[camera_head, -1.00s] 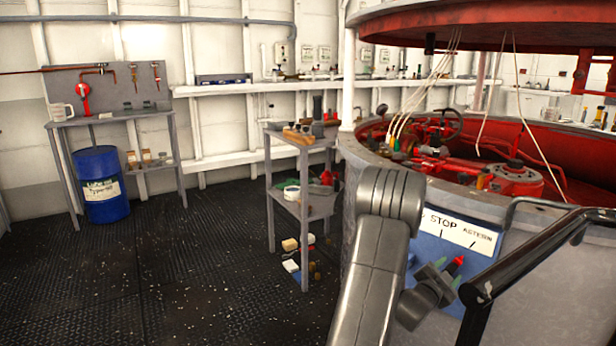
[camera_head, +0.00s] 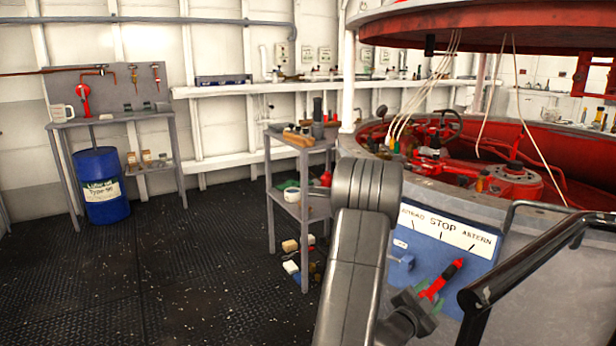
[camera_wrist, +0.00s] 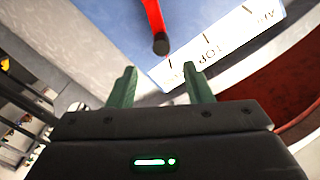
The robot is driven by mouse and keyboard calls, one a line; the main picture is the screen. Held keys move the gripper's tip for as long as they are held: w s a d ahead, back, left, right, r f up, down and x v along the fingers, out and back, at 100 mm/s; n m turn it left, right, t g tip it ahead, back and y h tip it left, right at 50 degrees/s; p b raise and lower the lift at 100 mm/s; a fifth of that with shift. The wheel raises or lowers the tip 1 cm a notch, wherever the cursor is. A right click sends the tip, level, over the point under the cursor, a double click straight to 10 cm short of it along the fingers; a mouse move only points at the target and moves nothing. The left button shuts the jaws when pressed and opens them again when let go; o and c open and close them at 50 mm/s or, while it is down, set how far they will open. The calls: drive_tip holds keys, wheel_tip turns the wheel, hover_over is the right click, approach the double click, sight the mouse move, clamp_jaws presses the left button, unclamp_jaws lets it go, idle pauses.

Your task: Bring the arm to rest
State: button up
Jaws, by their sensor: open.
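My gripper (camera_head: 424,302) is at the lower right in the head view, in front of the blue panel (camera_head: 440,246). In the wrist view its two green fingers (camera_wrist: 160,86) are spread apart with nothing between them. My arm hides part of the panel's surroundings.
A grey shelf stand (camera_head: 303,215) with small items stands left of my arm. A black rail (camera_head: 535,250) runs close on the right. A blue drum (camera_head: 101,188) stands under a bench at the far left. The floor between is clear.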

sight(448, 274)
drive_tip(key=b+x, duration=0.1)
drive_tip(key=x, duration=1)
drive_tip(key=shift+w+d+r, duration=0.1)
drive_tip(key=shift+w, duration=0.25)
drive_tip(key=shift+w+a+r+n+p, duration=0.2)
drive_tip(key=shift+a+r+n+p, duration=0.15)
drive_tip(key=shift+p, duration=0.5)
drive_tip(key=shift+w+a+f, duration=0.1)
drive_tip(key=shift+a+f, duration=0.05)
drive_tip(key=shift+f, duration=0.05)
